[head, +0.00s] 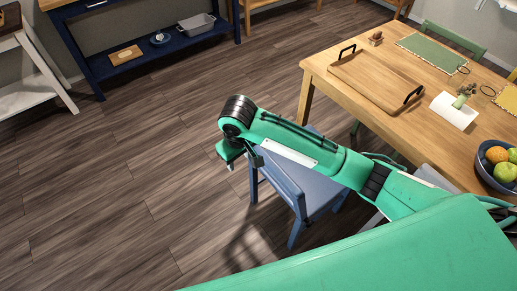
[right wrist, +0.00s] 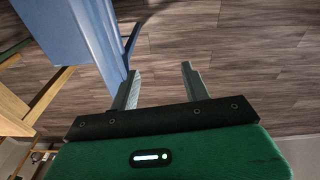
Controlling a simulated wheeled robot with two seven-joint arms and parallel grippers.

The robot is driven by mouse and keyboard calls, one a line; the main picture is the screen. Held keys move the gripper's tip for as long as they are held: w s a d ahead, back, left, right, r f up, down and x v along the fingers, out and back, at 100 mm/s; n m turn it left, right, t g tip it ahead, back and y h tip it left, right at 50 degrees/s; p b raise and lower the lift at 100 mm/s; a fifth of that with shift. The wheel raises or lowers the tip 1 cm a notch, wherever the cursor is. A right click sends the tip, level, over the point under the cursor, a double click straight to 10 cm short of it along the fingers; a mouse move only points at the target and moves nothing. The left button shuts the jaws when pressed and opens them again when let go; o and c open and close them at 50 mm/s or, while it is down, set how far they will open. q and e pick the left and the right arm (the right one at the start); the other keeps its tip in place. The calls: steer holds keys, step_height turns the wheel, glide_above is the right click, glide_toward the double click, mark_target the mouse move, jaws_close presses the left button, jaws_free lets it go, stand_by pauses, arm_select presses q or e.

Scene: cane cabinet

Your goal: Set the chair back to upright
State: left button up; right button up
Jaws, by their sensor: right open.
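The blue chair (head: 318,191) is beside the wooden table, partly hidden under my right arm in the head view. Its legs reach down to the floor and it looks about upright. In the right wrist view a blue panel of the chair (right wrist: 95,35) fills the upper left. My right gripper (head: 243,162) is at the chair's left side. Its fingers (right wrist: 160,70) are open with only floor between them. The left finger is close to the panel's edge; I cannot tell if they touch. My left gripper is not in view.
The wooden table (head: 330,92) stands at the right with a tray (head: 375,82) and a fruit bowl (head: 496,168). A dark blue shelf unit (head: 105,66) stands at the back left. The floor (head: 110,180) at the left is clear.

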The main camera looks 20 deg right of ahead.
mark_target(259, 149)
steer(key=w+d+r+m+h, duration=0.1)
steer(key=w+d+r+h, duration=0.2)
steer(key=w+d+r, duration=0.25)
steer(key=x, duration=1.1)
steer(key=shift+s+a+f, duration=0.25)
steer(key=shift+a+f, duration=0.1)
steer(key=shift+f, duration=0.15)
steer(key=shift+d+f, duration=0.1)
steer(key=shift+f, duration=0.45)
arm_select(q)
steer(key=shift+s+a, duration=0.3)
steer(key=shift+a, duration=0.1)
arm_select(e)
steer(key=shift+f, duration=0.1)
